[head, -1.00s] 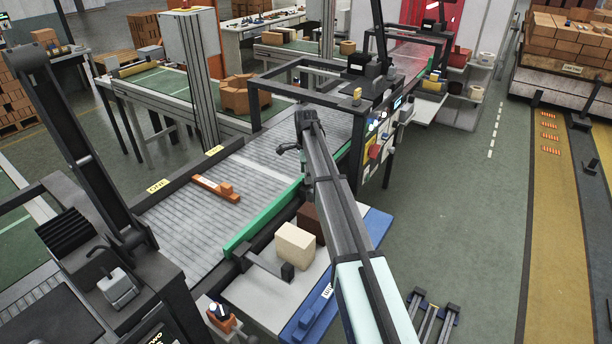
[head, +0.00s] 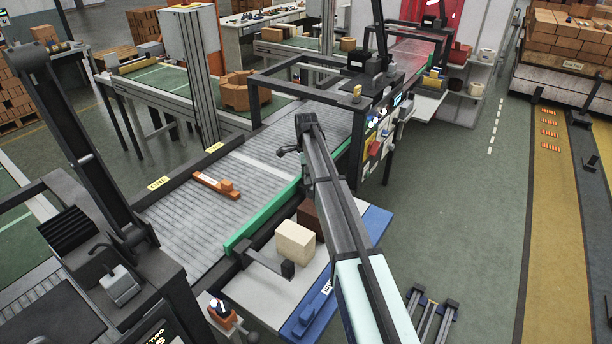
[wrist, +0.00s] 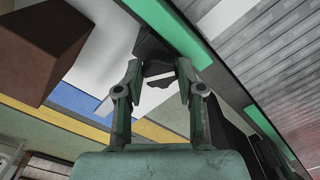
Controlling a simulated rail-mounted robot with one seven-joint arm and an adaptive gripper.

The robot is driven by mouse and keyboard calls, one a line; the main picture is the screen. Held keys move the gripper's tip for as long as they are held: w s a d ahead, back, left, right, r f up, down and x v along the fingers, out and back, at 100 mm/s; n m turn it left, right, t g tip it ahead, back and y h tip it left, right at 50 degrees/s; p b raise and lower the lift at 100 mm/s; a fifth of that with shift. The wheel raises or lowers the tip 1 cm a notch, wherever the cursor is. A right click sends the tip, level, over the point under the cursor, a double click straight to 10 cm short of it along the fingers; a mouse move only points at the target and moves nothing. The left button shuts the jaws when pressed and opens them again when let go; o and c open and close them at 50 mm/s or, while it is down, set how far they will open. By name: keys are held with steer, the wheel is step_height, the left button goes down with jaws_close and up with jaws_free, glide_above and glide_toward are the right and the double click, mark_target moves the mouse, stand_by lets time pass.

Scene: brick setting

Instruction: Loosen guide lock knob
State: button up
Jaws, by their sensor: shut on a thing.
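In the wrist view, a dark knob (wrist: 157,68) sits beside the green guide rail (wrist: 182,28) at the top middle. I take it to be the guide lock knob. My gripper (wrist: 160,70) has its two fingers on either side of this knob, shut on it. The knob's outline is partly lost in shadow and its turn angle cannot be read. In the head view, the green guide rail (head: 262,218) runs along the near side of the roller conveyor (head: 200,230).
A cream block (head: 295,242) and a brown block (head: 308,216) stand on the side table beside the rail. A dark bracket (head: 287,269) juts out near the cream block. An orange piece (head: 212,185) lies on the rollers. A control panel (head: 378,135) stands behind my arm.

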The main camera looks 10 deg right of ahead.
steer(key=shift+f, duration=0.1)
steer(key=n+b, duration=0.2)
steer(key=n, duration=0.3)
steer(key=shift+n, duration=0.4)
steer(key=n+b, duration=0.1)
steer(key=n, duration=0.5)
steer(key=shift+s, duration=0.1)
steer(key=n+b, duration=0.1)
steer(key=n, duration=0.4)
steer(key=shift+n, duration=0.3)
steer(key=n, duration=0.5)
steer(key=shift+d+n+b, duration=0.1)
steer(key=shift+n+b, duration=0.2)
steer(key=shift+b, duration=0.1)
steer(key=o, duration=1.1)
steer(key=shift+o, duration=0.2)
